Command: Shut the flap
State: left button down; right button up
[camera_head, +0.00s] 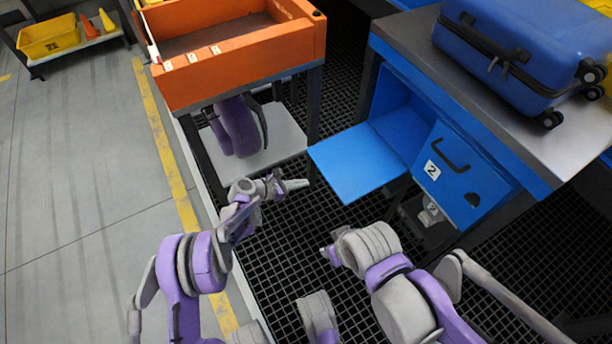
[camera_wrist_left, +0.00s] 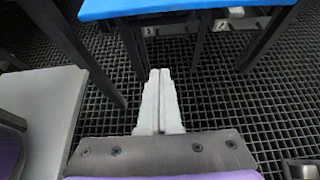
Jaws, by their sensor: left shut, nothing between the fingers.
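The blue flap (camera_head: 355,162) hangs open, lying about level and jutting left from the open compartment of the blue cabinet (camera_head: 468,180). Its edge also shows at the top of the left wrist view (camera_wrist_left: 150,8). My left gripper (camera_head: 297,184) is shut and empty, just left of the flap's near left corner and apart from it. In the left wrist view, its pale fingers (camera_wrist_left: 160,85) are pressed together, pointing towards the flap's edge with a gap between. My right arm shows at the lower middle, but its fingers cannot be seen.
A blue drawer with a handle (camera_head: 450,158) and label 2 is beside the compartment. A blue suitcase (camera_head: 520,50) lies on the grey top. An orange bin (camera_head: 240,55) stands left, above a pale shelf (camera_head: 278,140) holding a purple item.

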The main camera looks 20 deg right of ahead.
pick_arm(q)
jog(key=s+b+x, duration=0.1)
jog(key=b+x, duration=0.1)
jog(key=x, duration=0.7)
jog(key=shift+w+d+r+b, duration=0.1)
jog(key=shift+w+r+b, duration=0.15)
jog(key=shift+r, duration=0.8)
jog(key=shift+w+d+r+b, duration=0.15)
jog(key=shift+w+r, duration=0.2)
jog(key=shift+r, duration=0.65)
jog(key=shift+a, duration=0.1)
